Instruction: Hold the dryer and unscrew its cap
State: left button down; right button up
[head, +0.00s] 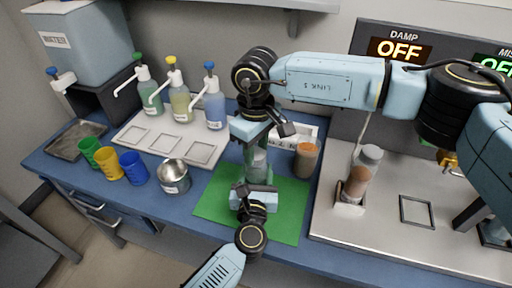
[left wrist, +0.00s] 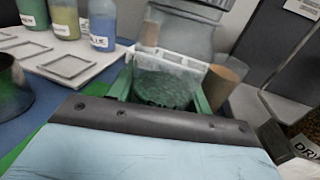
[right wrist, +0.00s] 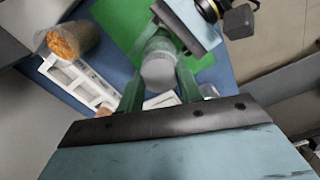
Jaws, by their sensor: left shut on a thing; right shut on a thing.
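The dryer (head: 258,163) is a clear cylinder that stands upright over the green mat (head: 215,205), between my two grippers. My left gripper (head: 258,180) is shut on its body from the front. In the left wrist view the dryer (left wrist: 165,88) shows green granules between green fingers. My right gripper (head: 259,149) comes from above and is shut on the cap. In the right wrist view the grey round cap (right wrist: 159,69) sits between the green fingertips. The right gripper hides the cap in the head view. Whether the cap has turned cannot be told.
A cup of orange-brown grains (head: 306,161) and a white rack (head: 303,133) stand close at the right. A metal pot (head: 174,177), coloured cups (head: 131,167) and pump bottles (head: 181,108) are at the left. Another clear cylinder (head: 364,173) stands on the right-hand machine.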

jog(key=o, duration=1.1)
